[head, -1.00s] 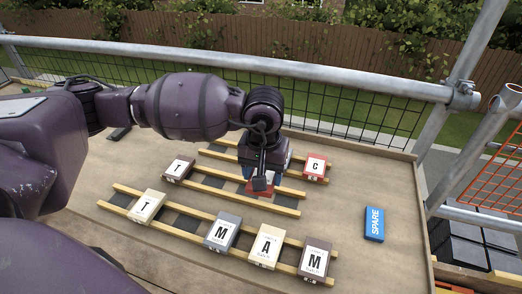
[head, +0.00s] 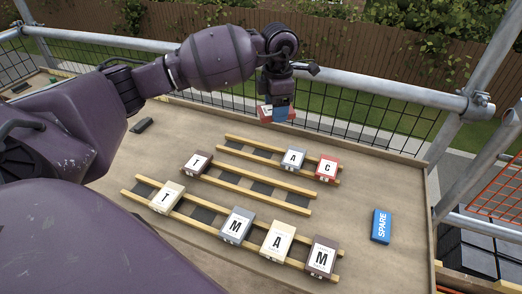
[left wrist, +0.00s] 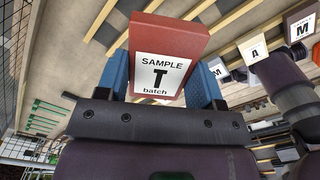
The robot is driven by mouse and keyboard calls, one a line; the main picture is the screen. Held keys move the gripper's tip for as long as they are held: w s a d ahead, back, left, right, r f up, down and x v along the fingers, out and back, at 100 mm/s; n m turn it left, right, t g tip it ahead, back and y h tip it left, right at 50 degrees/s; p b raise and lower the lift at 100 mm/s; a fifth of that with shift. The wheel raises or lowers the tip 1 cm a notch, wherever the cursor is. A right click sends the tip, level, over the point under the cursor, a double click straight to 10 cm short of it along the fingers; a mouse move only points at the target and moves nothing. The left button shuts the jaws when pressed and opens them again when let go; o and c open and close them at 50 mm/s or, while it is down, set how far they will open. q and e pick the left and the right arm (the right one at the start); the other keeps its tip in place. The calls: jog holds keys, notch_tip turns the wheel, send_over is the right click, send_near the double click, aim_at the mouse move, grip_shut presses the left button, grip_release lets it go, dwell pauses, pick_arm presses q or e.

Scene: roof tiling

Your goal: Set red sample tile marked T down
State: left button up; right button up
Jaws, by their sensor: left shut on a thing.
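The red sample tile marked T (left wrist: 167,55) is between the blue fingers of my left gripper (head: 279,112). The left wrist view shows its white label, "SAMPLE T batch", facing the camera. In the head view, only the sides of the red tile (head: 265,113) show past the gripper. It is held in the air near the bench's back edge, above and behind the rows of battens, apart from the other tiles. My right gripper is not in view.
The back battens carry a grey A tile (head: 293,160) and a red tile (head: 327,169). The middle battens carry a brown T tile (head: 197,163), with free room to its right. Several lettered tiles fill the front battens. A blue SPARE tile (head: 381,227) lies on the bench (head: 375,180).

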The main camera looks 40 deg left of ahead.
pick_arm(q)
jog(key=w+a+r+n+p, duration=0.1)
jog(key=a+r+n, duration=0.15)
jog(key=n, duration=0.25)
jog(key=w+a+r+n, duration=0.1)
jog(key=a+n, duration=0.2)
jog(key=n, duration=0.2)
jog(key=shift+n, duration=0.4)
notch_tip(320, 180, down, 20)
jog(key=shift+s+r+b, duration=0.1)
jog(key=shift+b, duration=0.75)
jog(key=shift+f, duration=0.35)
jog(key=shift+f, duration=0.4)
jog(key=o, duration=1)
